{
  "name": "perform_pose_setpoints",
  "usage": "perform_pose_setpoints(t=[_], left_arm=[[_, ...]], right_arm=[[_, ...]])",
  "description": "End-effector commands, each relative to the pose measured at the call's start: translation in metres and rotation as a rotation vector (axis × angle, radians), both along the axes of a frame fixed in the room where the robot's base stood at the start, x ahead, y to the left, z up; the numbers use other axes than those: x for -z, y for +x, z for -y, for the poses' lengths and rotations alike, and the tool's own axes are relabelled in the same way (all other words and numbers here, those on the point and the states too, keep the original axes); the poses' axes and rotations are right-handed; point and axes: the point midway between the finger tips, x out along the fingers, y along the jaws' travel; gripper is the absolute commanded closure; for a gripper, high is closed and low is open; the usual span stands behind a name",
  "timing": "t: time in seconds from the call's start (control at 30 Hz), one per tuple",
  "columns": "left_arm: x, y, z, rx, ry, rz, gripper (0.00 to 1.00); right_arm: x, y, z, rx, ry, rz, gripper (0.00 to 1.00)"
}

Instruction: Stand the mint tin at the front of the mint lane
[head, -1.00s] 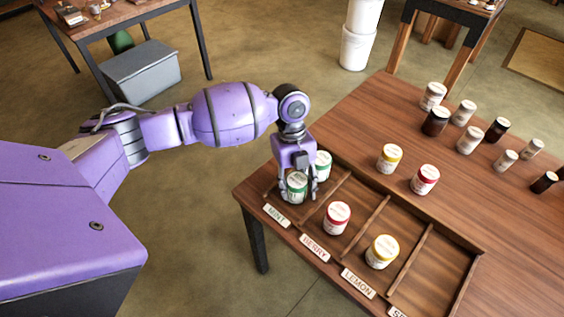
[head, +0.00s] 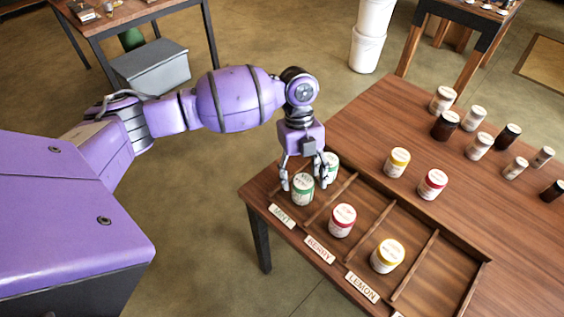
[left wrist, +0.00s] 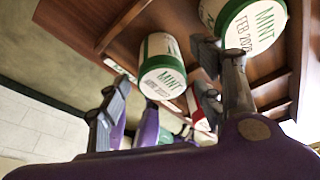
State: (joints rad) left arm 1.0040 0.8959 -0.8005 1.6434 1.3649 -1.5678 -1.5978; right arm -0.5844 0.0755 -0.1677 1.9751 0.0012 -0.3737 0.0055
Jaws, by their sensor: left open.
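A white mint tin with a green lid (head: 302,194) stands upright at the front of the mint lane, just behind the MINT label (head: 282,215). A second mint tin (head: 329,163) stands behind it in the same lane, partly hidden by a finger. My left gripper (head: 304,185) is open over the front tin, one finger on each side, with gaps showing. In the left wrist view the front tin (left wrist: 161,70) sits between the spread fingers (left wrist: 165,88), and the rear tin (left wrist: 250,30) is close to one finger. My right gripper is out of view.
A red berry tin (head: 342,220) and a yellow lemon tin (head: 387,256) stand in the neighbouring lanes, between low wooden dividers (head: 373,229). Loose yellow (head: 397,162) and red (head: 432,184) tins stand behind the rack. Several jars stand farther back.

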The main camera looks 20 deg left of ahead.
Motion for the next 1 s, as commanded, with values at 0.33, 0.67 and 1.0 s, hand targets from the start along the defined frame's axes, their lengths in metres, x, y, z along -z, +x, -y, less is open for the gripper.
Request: perform_pose_setpoints(t=[0.33, 0.67, 1.0], left_arm=[[-0.068, 0.016, -0.011, 0.002, 0.001, 0.006, 0.39], [-0.081, 0.017, -0.014, 0.002, -0.001, 0.003, 0.39], [-0.081, 0.018, -0.014, 0.002, -0.001, 0.003, 0.39]], right_arm=[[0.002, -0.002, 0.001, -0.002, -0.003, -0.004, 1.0], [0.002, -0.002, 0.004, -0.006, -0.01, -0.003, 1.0], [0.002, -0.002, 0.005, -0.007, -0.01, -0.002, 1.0]])
